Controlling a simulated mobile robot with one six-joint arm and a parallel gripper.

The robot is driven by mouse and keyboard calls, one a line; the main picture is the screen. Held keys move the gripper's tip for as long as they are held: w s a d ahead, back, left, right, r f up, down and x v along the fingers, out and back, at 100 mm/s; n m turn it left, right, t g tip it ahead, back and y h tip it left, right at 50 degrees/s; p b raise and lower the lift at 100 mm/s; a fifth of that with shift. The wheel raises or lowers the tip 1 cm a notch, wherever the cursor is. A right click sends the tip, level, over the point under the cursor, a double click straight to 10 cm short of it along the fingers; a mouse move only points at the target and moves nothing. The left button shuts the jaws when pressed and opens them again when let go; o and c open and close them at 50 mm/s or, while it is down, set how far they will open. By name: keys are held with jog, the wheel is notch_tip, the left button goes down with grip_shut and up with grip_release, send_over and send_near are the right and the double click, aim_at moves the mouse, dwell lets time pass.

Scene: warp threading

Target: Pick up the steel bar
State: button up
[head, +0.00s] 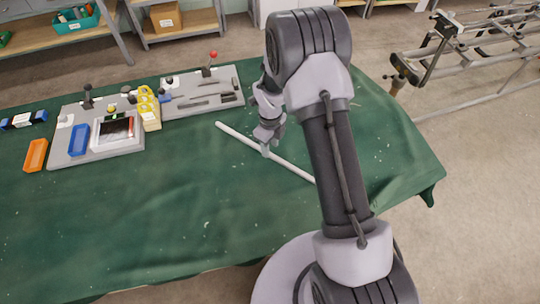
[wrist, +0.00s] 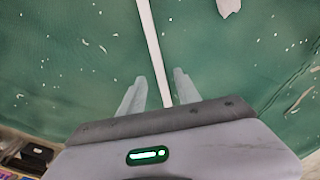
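The steel bar (head: 237,134) is a long, thin, pale rod lying on the green cloth of the table in the head view. Its right part passes behind my arm. In the wrist view the bar (wrist: 150,45) runs from the top edge down to between my two fingers. My gripper (wrist: 159,88) is open, with one finger on each side of the bar and a gap visible on both sides. In the head view my gripper (head: 266,150) is over the middle of the bar. I cannot tell the height of the fingertips above the cloth.
A grey board with a small screen (head: 115,131), an orange tray (head: 35,155), a blue tray (head: 78,140) and yellow pieces (head: 149,108) stand at the left. Another grey board (head: 203,92) with a red-knobbed lever lies behind the bar. The front cloth (head: 150,220) is clear.

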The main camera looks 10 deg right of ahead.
notch_tip(320, 180, down, 3)
jog(key=shift+f+b, duration=0.2)
jog(key=shift+b, duration=0.1)
jog(key=shift+r, duration=0.15)
grip_shut()
jog(key=shift+w, duration=0.1)
dwell(0.9)
